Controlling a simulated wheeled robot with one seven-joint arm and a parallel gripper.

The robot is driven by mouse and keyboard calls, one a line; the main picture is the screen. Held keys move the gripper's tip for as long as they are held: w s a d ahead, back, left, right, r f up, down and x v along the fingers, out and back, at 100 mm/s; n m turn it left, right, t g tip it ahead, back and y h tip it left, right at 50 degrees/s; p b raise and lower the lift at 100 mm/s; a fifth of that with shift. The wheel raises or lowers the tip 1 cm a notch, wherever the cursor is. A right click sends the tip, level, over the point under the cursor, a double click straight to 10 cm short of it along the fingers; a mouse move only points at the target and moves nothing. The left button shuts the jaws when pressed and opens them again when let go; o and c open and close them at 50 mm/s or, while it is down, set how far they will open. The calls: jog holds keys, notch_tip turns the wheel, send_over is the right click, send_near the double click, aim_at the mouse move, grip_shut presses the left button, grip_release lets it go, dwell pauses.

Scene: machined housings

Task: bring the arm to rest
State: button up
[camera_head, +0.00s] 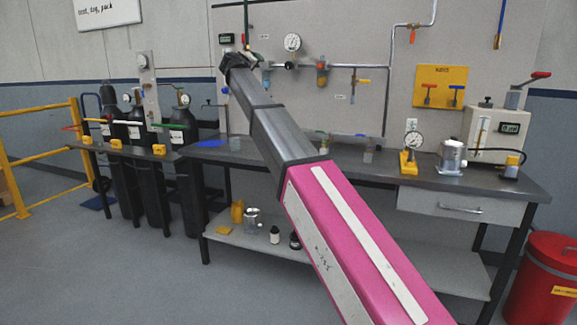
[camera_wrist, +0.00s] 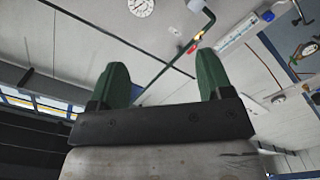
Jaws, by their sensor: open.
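My arm stretches from the lower right up to the left in the head view, with a pink link nearest and dark grey links beyond. My gripper (camera_wrist: 163,84) shows in the wrist view as two green fingers standing apart on a dark bar. It is open, with nothing between the fingers. In the head view my gripper (camera_head: 248,55) is small and partly hidden by the wrist, raised in front of the grey wall panel and above the bench.
A grey workbench (camera_head: 480,183) holds a metal housing (camera_head: 453,158), a yellow-based gauge (camera_head: 409,160) and a beige test unit (camera_head: 490,135). Gauges and pipes line the panel (camera_head: 370,45). Dark cylinders (camera_head: 183,160) and a yellow rail (camera_head: 40,155) stand left; a red bin (camera_head: 540,280) stands right.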

jog(key=s+d+f+m+g, duration=0.1)
jog(key=s+d+f+g, duration=0.2)
jog(key=d+f, duration=0.8)
jog(key=s+d+f+g+y, duration=0.1)
jog(key=s+d+f+g, duration=0.25)
jog(key=f, duration=1.55)
jog(key=s+d+f+m+g, duration=0.15)
jog(key=s+d+f, duration=0.4)
jog(key=f, duration=0.85)
jog(key=s+d+f+g+y, duration=0.1)
jog(key=s+d+f+g, duration=0.2)
jog(key=s+f, duration=0.6)
jog(key=s+d+f+m+g+y, duration=0.1)
jog(key=s+d+f, duration=0.4)
jog(key=s+f, duration=0.5)
jog(key=s+d+f+m+g+y, duration=0.1)
jog(key=s+d+f+g+y, duration=0.2)
jog(key=s+f, duration=0.6)
jog(key=shift+s+d+f+g, duration=0.4)
jog(key=shift+s+d+g, duration=0.65)
jog(key=shift+s, duration=0.15)
jog(key=shift+m, duration=0.25)
